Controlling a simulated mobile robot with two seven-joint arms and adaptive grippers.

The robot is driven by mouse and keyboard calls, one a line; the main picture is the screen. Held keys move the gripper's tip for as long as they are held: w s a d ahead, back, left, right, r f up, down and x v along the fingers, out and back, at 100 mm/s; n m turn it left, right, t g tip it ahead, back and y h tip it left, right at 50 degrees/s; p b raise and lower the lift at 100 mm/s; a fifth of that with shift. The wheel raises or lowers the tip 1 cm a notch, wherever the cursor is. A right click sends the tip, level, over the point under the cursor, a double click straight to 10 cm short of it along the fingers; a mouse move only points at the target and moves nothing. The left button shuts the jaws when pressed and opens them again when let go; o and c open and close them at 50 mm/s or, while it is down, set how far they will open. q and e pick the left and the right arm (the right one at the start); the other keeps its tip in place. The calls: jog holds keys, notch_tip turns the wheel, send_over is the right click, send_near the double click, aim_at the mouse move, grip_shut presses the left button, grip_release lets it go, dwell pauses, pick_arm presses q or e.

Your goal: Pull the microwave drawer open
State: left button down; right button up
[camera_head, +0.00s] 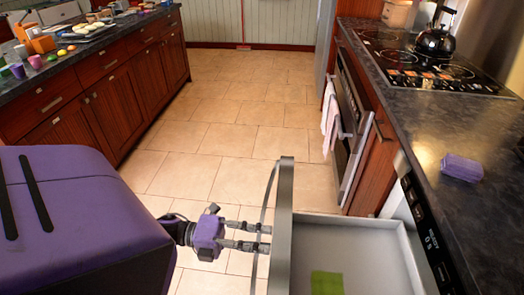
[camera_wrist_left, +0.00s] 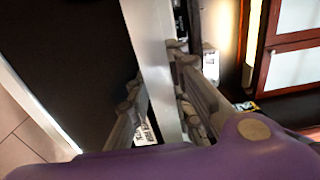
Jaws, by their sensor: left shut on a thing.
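The microwave drawer (camera_head: 345,237) stands pulled out at the lower right of the head view, its grey tray showing. Its upright front panel (camera_head: 284,215) faces left, with a thin curved handle (camera_head: 265,200) along the outside. My left gripper (camera_head: 264,238) comes in from the left and is shut on the handle. In the left wrist view, my gripper's fingers (camera_wrist_left: 190,90) are close to a pale metal bar beside a dark glossy panel (camera_wrist_left: 75,60). The exact finger contact is partly hidden. My right gripper is in neither view.
A green item (camera_head: 327,283) lies in the drawer. A purple block (camera_head: 462,167) sits on the dark right counter, with a kettle (camera_head: 436,42) on the cooktop behind. An oven with a towel stands beyond the drawer. The tiled floor (camera_head: 235,110) is clear.

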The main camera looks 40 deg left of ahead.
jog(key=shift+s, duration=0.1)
pick_arm(q)
jog(key=c, duration=1.8)
grip_release()
jog(key=shift+c, duration=0.2)
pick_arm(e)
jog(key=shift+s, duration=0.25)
pick_arm(q)
jog(key=shift+a, duration=0.1)
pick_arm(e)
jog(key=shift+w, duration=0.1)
pick_arm(q)
jog(key=v, duration=1.2)
